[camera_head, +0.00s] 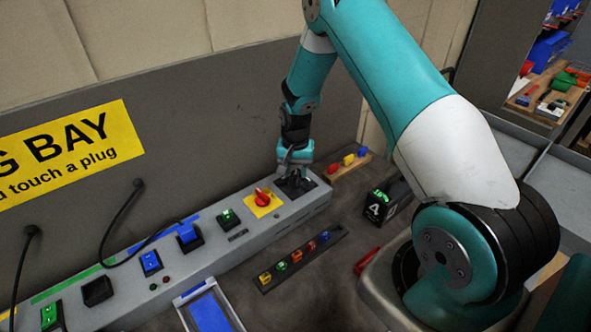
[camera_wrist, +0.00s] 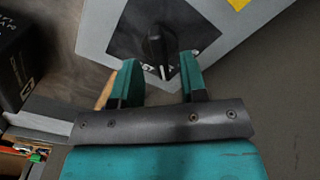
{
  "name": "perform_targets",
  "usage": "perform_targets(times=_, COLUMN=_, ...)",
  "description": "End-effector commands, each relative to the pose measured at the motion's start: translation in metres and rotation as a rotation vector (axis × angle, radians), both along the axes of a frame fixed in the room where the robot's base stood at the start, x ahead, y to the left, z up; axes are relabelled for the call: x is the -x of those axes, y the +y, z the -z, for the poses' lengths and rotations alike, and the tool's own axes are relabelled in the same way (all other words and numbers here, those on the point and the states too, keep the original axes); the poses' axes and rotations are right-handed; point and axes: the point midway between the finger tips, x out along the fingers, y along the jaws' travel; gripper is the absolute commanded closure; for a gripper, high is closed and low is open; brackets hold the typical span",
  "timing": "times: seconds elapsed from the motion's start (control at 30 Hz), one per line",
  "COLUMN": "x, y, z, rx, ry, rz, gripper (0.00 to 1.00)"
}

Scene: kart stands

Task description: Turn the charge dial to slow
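The charge dial (camera_wrist: 155,45) is a black knob on a dark square plate with partly hidden pale lettering, at the top of the wrist view. A white pointer line on it faces down the picture, towards my gripper. In the head view only its dark plate (camera_head: 309,186) shows, at the right end of the long grey panel; the knob is hidden by my gripper (camera_head: 295,173). In the wrist view my gripper (camera_wrist: 159,62) is open, with a teal finger either side of the knob's near end and gaps visible. I cannot tell whether either finger touches it.
A red knob on a yellow plate (camera_head: 276,205) is just left of the dial. A black box marked 4 (camera_head: 383,204) and a rack of coloured pieces (camera_head: 297,257) are in front.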

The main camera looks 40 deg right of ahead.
Motion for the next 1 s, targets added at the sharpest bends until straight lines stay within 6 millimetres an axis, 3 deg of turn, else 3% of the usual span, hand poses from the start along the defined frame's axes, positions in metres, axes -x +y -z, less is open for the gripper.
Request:
perform_targets(times=0.2, x=0.0, y=0.0, z=0.016, rx=0.0, ry=0.0, rz=0.0, gripper=0.61)
perform_targets(times=0.47, x=0.0, y=0.0, z=0.018, rx=0.0, ry=0.0, rz=0.0, gripper=0.61)
perform_targets(times=0.67, x=0.0, y=0.0, z=0.018, rx=0.0, ry=0.0, rz=0.0, gripper=1.0)
perform_targets(times=1.0, x=0.0, y=0.0, z=0.018, rx=0.001, ry=-0.001, rz=-0.029, gripper=1.0)
